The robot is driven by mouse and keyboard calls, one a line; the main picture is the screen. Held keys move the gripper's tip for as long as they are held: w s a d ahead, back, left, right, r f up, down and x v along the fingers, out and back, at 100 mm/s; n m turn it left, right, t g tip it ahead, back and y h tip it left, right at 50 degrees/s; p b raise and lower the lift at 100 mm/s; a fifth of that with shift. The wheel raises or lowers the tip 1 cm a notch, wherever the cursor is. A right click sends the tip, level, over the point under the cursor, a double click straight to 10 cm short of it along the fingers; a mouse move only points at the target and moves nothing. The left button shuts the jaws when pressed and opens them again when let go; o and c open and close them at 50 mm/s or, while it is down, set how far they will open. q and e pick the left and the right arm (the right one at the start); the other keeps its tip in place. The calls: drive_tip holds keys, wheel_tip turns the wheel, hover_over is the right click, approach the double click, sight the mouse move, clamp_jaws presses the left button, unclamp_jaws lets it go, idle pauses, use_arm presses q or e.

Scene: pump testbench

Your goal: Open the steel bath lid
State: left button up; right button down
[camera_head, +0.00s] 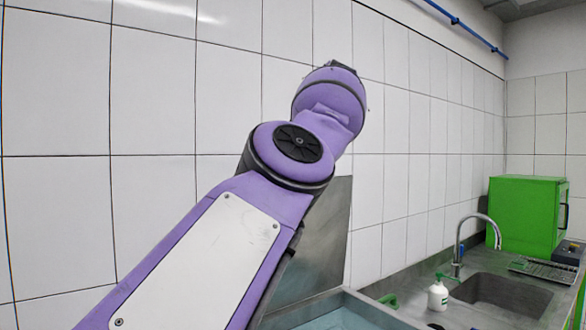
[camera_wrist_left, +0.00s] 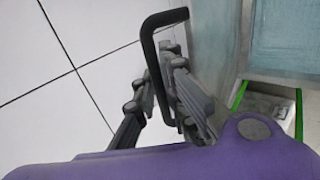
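The steel bath (camera_head: 365,307) is at the bottom of the head view, with pale blue-green liquid showing inside. Its steel lid (camera_head: 325,235) stands raised, steeply upright near the tiled wall, partly hidden behind my purple left arm. In the left wrist view the black lid handle (camera_wrist_left: 152,62) runs between the fingers of my left gripper (camera_wrist_left: 160,78). The fingers converge close on both sides of the bar and appear shut on it. The lid's grey face (camera_wrist_left: 213,50) is right of the handle. My left gripper is hidden in the head view. My right gripper is in neither view.
Right of the bath is a counter with a white soap bottle (camera_head: 438,296), a sink (camera_head: 500,293) with a tap (camera_head: 462,240), a keyboard (camera_head: 545,270) and a green box (camera_head: 525,215). The tiled wall (camera_head: 60,210) stands close behind my left arm.

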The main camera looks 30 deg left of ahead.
use_arm(q)
drive_tip(key=o, duration=0.4)
drive_tip(key=shift+s+d+r, duration=0.2)
drive_tip(key=shift+d+r, duration=0.15)
drive_tip(key=shift+r, duration=0.1)
drive_tip(key=shift+a+f, duration=0.1)
drive_tip(key=shift+f, duration=0.25)
drive_tip(key=shift+f, duration=0.25)
drive_tip(key=shift+s+d+r, duration=0.1)
drive_tip(key=shift+d+r, duration=0.1)
drive_tip(key=shift+r, duration=0.15)
drive_tip(key=shift+s+d+r, duration=0.15)
drive_tip(key=shift+d+r, duration=0.1)
drive_tip(key=shift+d, duration=0.3)
drive_tip(key=s+d, duration=0.1)
drive_tip(key=d, duration=0.2)
drive_tip(key=s+d, duration=0.2)
drive_tip(key=d, duration=0.1)
drive_tip(key=s+d, duration=0.1)
drive_tip(key=d, duration=0.3)
drive_tip(key=shift+s+d+r, duration=0.1)
drive_tip(key=shift+s+r, duration=0.05)
drive_tip(key=shift+s, duration=0.15)
